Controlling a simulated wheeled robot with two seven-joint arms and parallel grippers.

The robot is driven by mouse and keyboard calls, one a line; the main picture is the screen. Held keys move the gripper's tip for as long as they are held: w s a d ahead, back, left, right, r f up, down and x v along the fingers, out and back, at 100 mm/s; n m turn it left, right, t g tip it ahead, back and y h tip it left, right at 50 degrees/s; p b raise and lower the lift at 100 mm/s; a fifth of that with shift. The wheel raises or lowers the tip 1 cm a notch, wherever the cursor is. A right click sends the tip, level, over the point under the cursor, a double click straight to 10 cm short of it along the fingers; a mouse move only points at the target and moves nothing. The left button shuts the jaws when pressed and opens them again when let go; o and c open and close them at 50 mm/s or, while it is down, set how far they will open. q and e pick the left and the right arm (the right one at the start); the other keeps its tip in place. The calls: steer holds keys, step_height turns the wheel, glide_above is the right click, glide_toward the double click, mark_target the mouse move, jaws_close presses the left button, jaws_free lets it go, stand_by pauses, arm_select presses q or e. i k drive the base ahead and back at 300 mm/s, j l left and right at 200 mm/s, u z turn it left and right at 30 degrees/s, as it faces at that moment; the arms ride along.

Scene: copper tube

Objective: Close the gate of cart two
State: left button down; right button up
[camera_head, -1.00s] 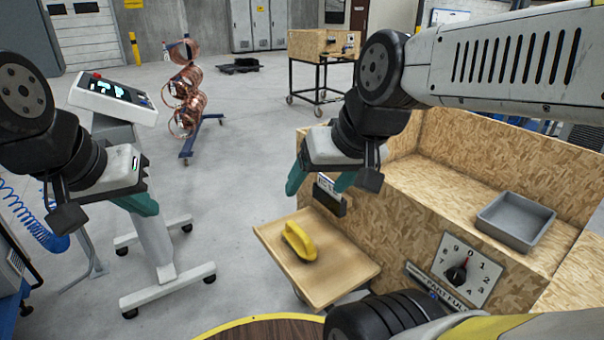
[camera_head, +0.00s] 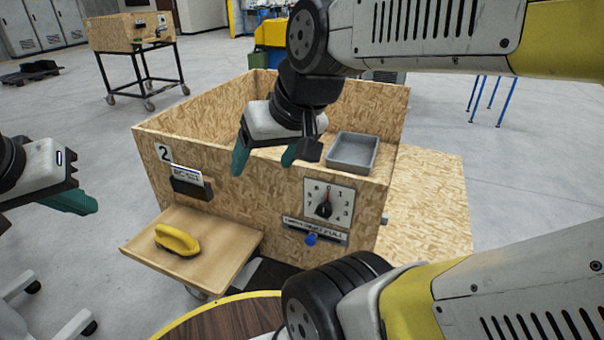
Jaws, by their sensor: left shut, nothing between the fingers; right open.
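Cart two (camera_head: 225,205) is an open-topped chipboard box with a "2" label, in the middle of the head view. A chipboard panel (camera_head: 432,205), apparently its gate, extends out from the cart's right side, so the gate looks open. A small grey latch-like part (camera_head: 384,219) sits at the box's right front edge. My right gripper (camera_head: 265,160) is open and empty in front of the cart's front wall, left of the dial and apart from the panel. My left gripper (camera_head: 75,200) is shut and empty at the left edge, left of the cart.
A grey tray (camera_head: 352,152) rests in the cart. The front wall bears a dial plate (camera_head: 328,203) and a blue knob (camera_head: 311,239). A yellow object (camera_head: 177,239) lies on a wooden shelf (camera_head: 215,235). Another cart (camera_head: 130,32) stands far back. Floor right of the panel is clear.

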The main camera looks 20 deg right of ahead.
mark_target(427, 205)
steer(key=z, duration=0.7)
steer(key=l+z, duration=0.25)
steer(key=l, duration=1.15)
steer(key=i+l+z, duration=0.1)
steer(key=l, duration=0.25)
steer(key=i+l+z, duration=0.1)
steer(key=i+l, duration=0.2)
